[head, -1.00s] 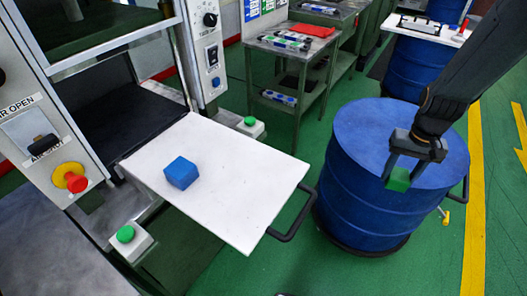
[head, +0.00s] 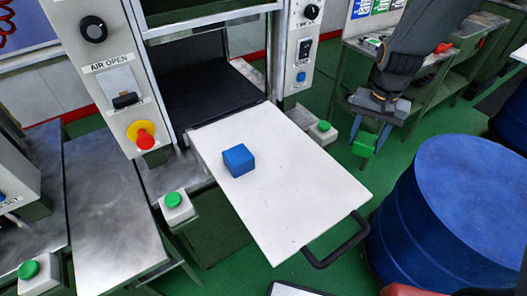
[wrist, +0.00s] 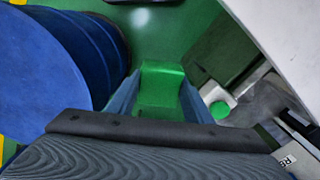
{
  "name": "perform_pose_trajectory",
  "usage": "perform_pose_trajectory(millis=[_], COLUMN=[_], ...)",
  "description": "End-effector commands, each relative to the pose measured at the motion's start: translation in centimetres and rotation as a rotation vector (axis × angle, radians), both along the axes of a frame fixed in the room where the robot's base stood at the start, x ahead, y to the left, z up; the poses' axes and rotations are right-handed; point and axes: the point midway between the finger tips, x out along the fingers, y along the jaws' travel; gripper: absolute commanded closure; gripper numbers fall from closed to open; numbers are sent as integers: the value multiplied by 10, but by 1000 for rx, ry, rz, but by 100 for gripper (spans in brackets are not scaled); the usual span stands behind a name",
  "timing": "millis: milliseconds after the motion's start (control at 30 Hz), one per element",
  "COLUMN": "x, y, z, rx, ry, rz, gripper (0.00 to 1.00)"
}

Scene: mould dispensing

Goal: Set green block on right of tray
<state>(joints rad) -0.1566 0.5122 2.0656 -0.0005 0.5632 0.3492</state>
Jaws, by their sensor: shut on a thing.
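My gripper (head: 371,127) is shut on the green block (head: 365,145) and holds it in the air between the tray and the blue drum. In the wrist view the green block (wrist: 162,88) sits between the two fingers. The white tray (head: 300,200) slopes out from the machine with a black handle at its outer end. A blue block (head: 239,160) lies on the tray's left part, near the machine. The right part of the tray is bare. The green block is to the right of the tray in the head view, apart from it.
A large blue drum (head: 450,200) stands right of the tray. The handle (head: 340,243) juts from the tray's outer edge. Green buttons on boxes (head: 322,130) (head: 173,200) flank the tray. A metal workbench (head: 420,75) is behind my arm.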

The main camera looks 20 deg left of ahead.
Motion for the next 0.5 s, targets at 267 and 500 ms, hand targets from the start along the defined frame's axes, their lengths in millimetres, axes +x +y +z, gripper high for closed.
perform_pose_trajectory(millis=[267,500], x=[-23,-57], y=[130,192], z=[82,129], rx=[5,3], ry=[-7,-3], rz=[-262,-447], gripper=[100,100])
